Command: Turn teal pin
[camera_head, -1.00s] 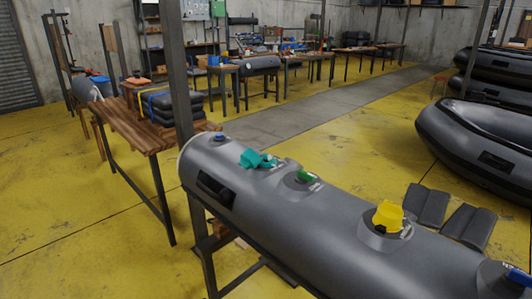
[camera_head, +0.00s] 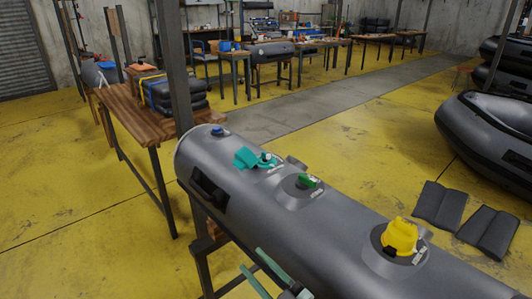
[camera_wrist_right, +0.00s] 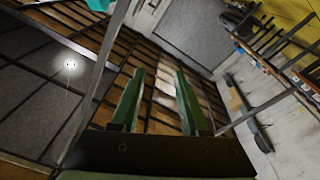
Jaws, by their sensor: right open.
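The teal pin (camera_head: 266,157) sits in a valve on top of the grey inflatable tube, with its teal cap (camera_head: 246,158) open to its left. My right gripper (camera_head: 251,260) is at the bottom of the head view, with two green fingers apart and nothing between them. It is in front of the tube's near side, below and well apart from the teal pin. The right wrist view shows the open fingers (camera_wrist_right: 160,72) and a teal patch (camera_wrist_right: 98,4) at the top edge; I cannot tell which part it is. My left gripper is not in view.
The grey tube (camera_head: 330,222) also carries a blue valve part (camera_head: 218,131), a green pin (camera_head: 307,181) and a yellow cap (camera_head: 399,237). A dark post (camera_head: 176,70) stands just behind its left end. A wooden table (camera_head: 135,114) is at left.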

